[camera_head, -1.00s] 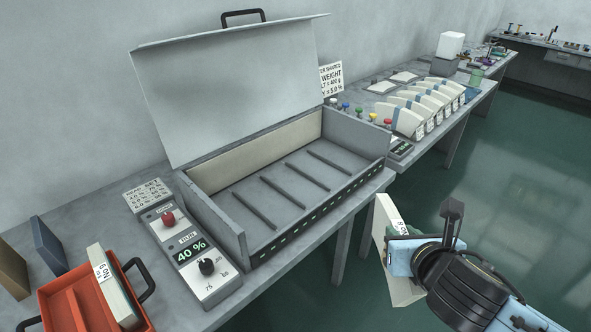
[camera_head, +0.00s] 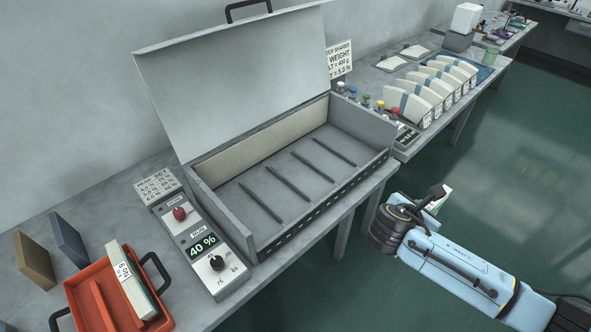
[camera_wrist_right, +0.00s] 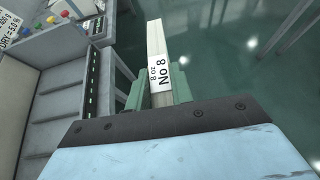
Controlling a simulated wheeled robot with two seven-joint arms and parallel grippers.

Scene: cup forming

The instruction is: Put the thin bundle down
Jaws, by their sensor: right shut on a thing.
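The bundle in my right gripper is a pale, thin block with a "No 8" label; it shows in the right wrist view (camera_wrist_right: 157,50), held between the green fingers of my right gripper (camera_wrist_right: 158,92). In the head view a little of the bundle (camera_head: 441,200) shows past the gripper, over the floor to the right of the bench. The wrist hides most of it and the fingertips there. My left gripper is not in view.
An open steel box (camera_head: 290,180) with several bars on its floor stands on the bench, its lid raised. A control panel (camera_head: 200,245) and a red tray (camera_head: 95,290) holding another bundle (camera_head: 130,280) stand left. Several fan-shaped bundles (camera_head: 430,90) stand on the far bench.

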